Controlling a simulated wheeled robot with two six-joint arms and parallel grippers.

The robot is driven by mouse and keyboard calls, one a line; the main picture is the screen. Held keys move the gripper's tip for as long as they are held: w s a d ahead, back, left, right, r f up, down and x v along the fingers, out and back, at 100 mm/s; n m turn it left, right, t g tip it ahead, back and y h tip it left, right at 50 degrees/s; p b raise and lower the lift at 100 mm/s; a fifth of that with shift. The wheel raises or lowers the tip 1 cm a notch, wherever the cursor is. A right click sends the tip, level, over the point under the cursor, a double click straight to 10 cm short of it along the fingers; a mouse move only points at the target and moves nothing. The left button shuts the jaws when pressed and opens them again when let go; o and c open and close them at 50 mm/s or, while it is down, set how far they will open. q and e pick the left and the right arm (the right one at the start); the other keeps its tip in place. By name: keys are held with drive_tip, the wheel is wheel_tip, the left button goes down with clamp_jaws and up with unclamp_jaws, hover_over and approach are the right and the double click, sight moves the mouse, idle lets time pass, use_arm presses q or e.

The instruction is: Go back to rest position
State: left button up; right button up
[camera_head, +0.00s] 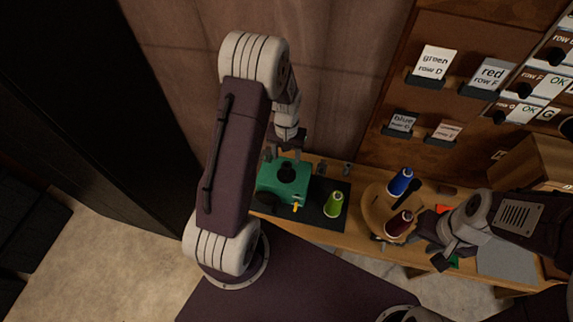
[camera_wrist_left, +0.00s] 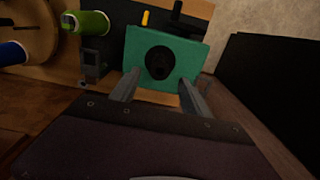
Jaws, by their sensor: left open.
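My left gripper (camera_head: 289,146) is above and behind the green box (camera_head: 283,177), which has a black round knob or opening. In the left wrist view the fingers of my left gripper (camera_wrist_left: 160,95) are apart with nothing between them, and the green box (camera_wrist_left: 190,60) lies just beyond. My right gripper (camera_head: 428,240) is at the right of the head view, close to the round wooden spool holder; its fingertips are partly hidden by dark parts, so its opening is unclear.
A yellow-green spool (camera_head: 334,204) stands on a black mat beside the green box. A blue spool (camera_head: 400,181) and a dark red spool (camera_head: 398,223) stand on the round wooden holder (camera_head: 372,206). A brown board with label cards (camera_head: 433,62) rises behind at right.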

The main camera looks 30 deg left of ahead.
use_arm(q)
wheel_tip(320, 180, up, 3)
drive_tip(key=shift+f, duration=0.2)
drive_tip(key=s+d+f+m+b, duration=0.1)
drive_tip(key=s+d+b, duration=0.2)
drive_tip(key=s, duration=0.3)
drive_tip(key=s+d+f+m+t+b, duration=0.1)
drive_tip(key=s+d+b, duration=0.3)
drive_tip(key=s+b, duration=0.2)
drive_tip(key=shift+s+d, duration=0.25)
drive_tip(key=shift+s, duration=0.05)
drive_tip(key=shift+s, duration=0.15)
